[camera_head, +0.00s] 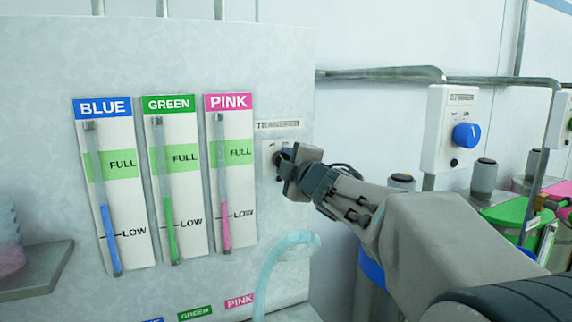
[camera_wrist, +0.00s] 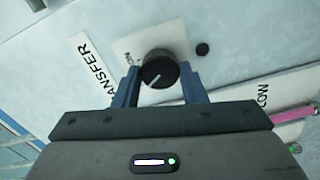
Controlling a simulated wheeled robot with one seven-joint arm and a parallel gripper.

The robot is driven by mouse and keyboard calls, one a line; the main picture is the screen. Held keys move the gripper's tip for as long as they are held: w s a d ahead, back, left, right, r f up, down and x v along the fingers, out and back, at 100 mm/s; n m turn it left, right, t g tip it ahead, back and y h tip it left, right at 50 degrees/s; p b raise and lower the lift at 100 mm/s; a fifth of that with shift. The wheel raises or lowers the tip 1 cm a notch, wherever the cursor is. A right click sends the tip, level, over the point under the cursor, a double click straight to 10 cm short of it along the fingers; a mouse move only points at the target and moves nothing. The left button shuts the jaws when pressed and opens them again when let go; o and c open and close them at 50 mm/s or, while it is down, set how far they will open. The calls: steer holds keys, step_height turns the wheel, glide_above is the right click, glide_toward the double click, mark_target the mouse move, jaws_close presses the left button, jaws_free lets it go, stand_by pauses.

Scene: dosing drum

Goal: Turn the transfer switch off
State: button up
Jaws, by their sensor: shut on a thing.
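The transfer switch is a round black knob (camera_wrist: 160,70) with a pale pointer line, on a white plate (camera_wrist: 138,43) beside the TRANSFER label (camera_wrist: 92,70). In the head view the label (camera_head: 278,125) sits above the plate (camera_head: 268,152), and my gripper (camera_head: 284,160) covers most of the knob. In the wrist view my gripper (camera_wrist: 160,86) has one blue-grey finger on each side of the knob and is shut on it. The pointer line runs diagonally. Part of the plate's lettering is hidden by the fingers and the knob.
Blue (camera_head: 105,185), green (camera_head: 172,180) and pink (camera_head: 230,175) level gauges stand left of the switch. A pale curved hose (camera_head: 280,245) is below my gripper. A stirrer box with a blue knob (camera_head: 466,135) hangs on the wall at right.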

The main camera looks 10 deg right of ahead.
steer(key=o, duration=1)
steer(key=s+d, duration=0.1)
steer(key=s, duration=0.8)
steer(key=s+d, duration=0.1)
steer(key=s, duration=0.3)
steer(key=shift+s+d+p, duration=0.3)
steer(key=shift+p, duration=0.1)
